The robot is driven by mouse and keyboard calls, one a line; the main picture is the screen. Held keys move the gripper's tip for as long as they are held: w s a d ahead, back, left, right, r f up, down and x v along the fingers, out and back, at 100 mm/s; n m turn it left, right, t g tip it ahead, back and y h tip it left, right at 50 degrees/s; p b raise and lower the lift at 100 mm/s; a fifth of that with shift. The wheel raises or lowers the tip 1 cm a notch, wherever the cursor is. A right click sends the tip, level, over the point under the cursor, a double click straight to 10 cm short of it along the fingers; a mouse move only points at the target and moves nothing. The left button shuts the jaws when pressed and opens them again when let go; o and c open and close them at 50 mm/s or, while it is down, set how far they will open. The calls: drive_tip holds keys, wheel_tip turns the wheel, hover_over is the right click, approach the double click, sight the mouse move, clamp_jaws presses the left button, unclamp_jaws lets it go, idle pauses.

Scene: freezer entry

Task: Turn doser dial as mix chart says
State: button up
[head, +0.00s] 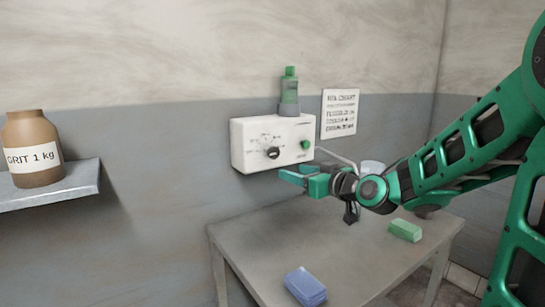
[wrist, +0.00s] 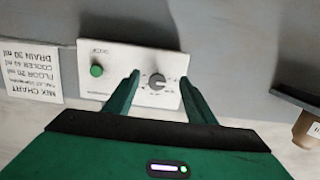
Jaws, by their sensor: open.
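The white doser box (head: 245,143) is on the wall, with a green bottle (head: 289,90) on top. Its dark dial (head: 273,153) sits amid small printed marks, too small to read. The dial (wrist: 157,82) also shows in the upside-down wrist view, between the fingers of my gripper (wrist: 159,77), which look apart from it. In the head view my gripper (head: 294,173) is open and empty, just below and right of the dial. The mix chart (head: 340,113) hangs right of the box. In the wrist view the chart (wrist: 30,76) lists floor, cooler and drain; amounts are hard to read.
A green button (head: 306,144) is on the box, right of the dial. A shelf (head: 50,190) at left holds a brown grit jar (head: 33,135).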

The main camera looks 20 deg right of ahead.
sight(275, 154)
drive_tip(key=shift+t, duration=0.8)
drive_tip(key=r+x, duration=0.1)
drive_tip(key=x, duration=0.7)
drive_tip(key=r+x, duration=0.1)
drive_tip(key=x, duration=0.3)
drive_tip(key=shift+a+r, duration=0.15)
drive_tip(key=shift+r, duration=0.2)
drive_tip(key=c, duration=1)
